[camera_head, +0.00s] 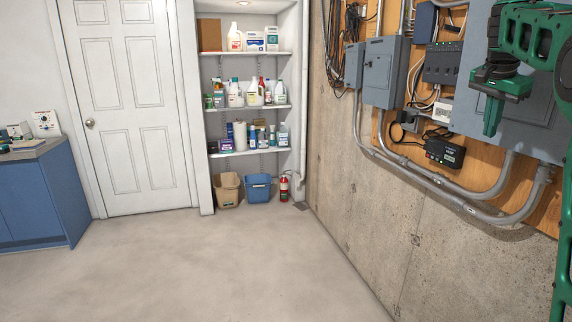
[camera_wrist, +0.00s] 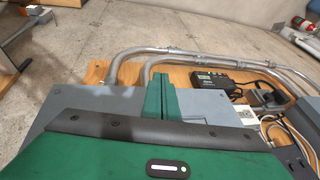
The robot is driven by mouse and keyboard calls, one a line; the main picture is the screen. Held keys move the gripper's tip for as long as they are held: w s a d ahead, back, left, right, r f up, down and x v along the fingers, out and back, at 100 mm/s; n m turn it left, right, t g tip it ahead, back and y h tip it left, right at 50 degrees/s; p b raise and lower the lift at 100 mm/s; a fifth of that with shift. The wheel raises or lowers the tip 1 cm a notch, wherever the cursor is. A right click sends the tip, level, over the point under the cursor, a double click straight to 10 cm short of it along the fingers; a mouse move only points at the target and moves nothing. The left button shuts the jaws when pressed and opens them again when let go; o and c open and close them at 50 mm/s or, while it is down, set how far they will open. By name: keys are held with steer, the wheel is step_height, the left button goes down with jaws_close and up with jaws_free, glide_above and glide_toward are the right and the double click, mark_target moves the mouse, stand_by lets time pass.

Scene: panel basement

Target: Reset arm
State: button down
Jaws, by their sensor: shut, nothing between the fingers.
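My green gripper (camera_head: 492,118) is at the right in the head view, in front of the electrical panel on the wall. Its fingers are together and point down, with nothing between them. In the wrist view the two green fingers (camera_wrist: 161,96) also show side by side, over the large grey panel box (camera_wrist: 88,97). The large grey panel box (camera_head: 480,118) is partly hidden behind my arm in the head view. I cannot tell whether the fingers touch it.
A black box with small lights (camera_head: 445,152) and grey conduits (camera_head: 450,197) are on the wall near my gripper. A smaller grey panel (camera_head: 381,72) is further left. Shelves, bins and a fire extinguisher (camera_head: 284,188) stand at the back. The concrete floor (camera_head: 210,265) is clear.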

steer(key=s+a+f+n+t+y, duration=0.1)
steer(key=s+a+f+n+y, duration=0.2)
steer(key=s+a+f+n, duration=1.7)
steer(key=s+d+f+m+g, duration=0.2)
steer(key=s+m, duration=0.4)
steer(key=s, duration=0.5)
steer(key=s+d+f+m+g, duration=0.2)
steer(key=s+d+f+m, duration=0.3)
steer(key=s, duration=0.6)
steer(key=shift+f+m+g+y, duration=0.25)
steer(key=shift+m+g+y, duration=0.05)
steer(key=shift+m, duration=0.2)
steer(key=shift+w, duration=0.1)
steer(key=shift+w+f, duration=0.25)
steer(key=shift+w, duration=0.35)
